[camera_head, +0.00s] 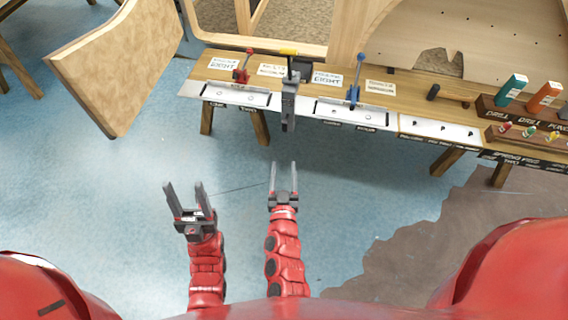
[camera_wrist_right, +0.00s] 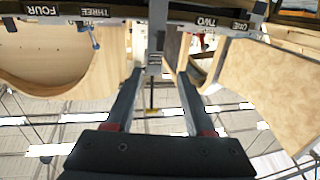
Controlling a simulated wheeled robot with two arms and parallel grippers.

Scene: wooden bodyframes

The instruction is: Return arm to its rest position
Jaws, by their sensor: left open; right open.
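My left gripper (camera_head: 184,200) is open and empty, low over the blue floor in the head view. My right gripper (camera_head: 283,178) is to its right, also open and empty, in front of the workbench (camera_head: 400,100) and apart from it. The right wrist view shows the two fingers of my right gripper (camera_wrist_right: 155,88) spread with nothing between them. Both red arms reach forward from my body at the bottom of the head view.
The workbench carries a red-handled clamp (camera_head: 241,68), a blue-handled clamp (camera_head: 356,82), a grey clamp with a yellow top (camera_head: 289,95), and coloured bottles (camera_head: 512,90). A wooden panel (camera_head: 118,65) stands at left. The floor (camera_head: 100,220) around my grippers is clear.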

